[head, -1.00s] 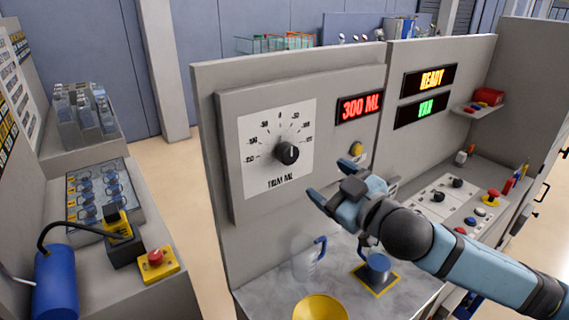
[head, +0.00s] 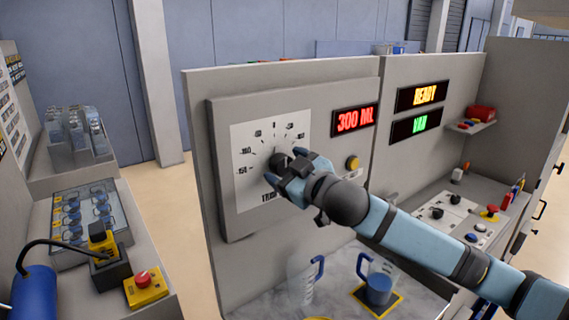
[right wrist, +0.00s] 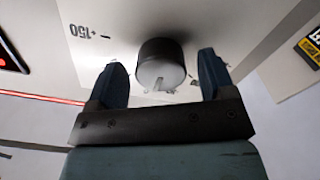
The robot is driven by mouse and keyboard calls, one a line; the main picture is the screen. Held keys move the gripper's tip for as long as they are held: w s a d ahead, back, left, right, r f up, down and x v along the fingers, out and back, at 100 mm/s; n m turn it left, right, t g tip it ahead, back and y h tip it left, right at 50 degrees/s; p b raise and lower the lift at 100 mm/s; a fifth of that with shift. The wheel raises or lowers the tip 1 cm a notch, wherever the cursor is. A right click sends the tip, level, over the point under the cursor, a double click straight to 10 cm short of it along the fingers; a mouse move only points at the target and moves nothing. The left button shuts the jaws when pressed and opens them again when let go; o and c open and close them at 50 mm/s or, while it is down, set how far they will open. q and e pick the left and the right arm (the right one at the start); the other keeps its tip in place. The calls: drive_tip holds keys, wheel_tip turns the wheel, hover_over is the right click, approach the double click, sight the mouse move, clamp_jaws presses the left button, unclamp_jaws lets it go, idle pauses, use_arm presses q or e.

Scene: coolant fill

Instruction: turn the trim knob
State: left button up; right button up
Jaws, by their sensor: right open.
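The trim knob (head: 280,160) is a dark round knob on a white dial plate (head: 249,140) with printed numbers. In the head view my right gripper (head: 285,170) is at the knob and hides part of it and of the dial's lower right. In the right wrist view the knob (right wrist: 160,64) sits between the tips of my open right gripper (right wrist: 162,78), with a gap on both sides; its pale face has a light pointer mark. The fingers do not press on it. My left gripper is not in view.
A red display (head: 354,119) reads 300 ML, with a yellow button (head: 352,163) below it. Two more displays read READY (head: 422,95) and VAR. A clear pitcher and a blue-filled jug (head: 378,288) stand on the counter below my right arm.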

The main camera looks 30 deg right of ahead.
drive_tip(key=shift+w+a, duration=0.1)
drive_tip(key=shift+w, duration=0.4)
drive_tip(key=c, duration=0.9)
drive_tip(key=m+p, duration=0.1)
drive_tip(key=m, duration=0.2)
drive_tip(key=shift+m, duration=0.4)
drive_tip(key=shift+m+p, duration=0.35)
drive_tip(key=shift+m, duration=0.55)
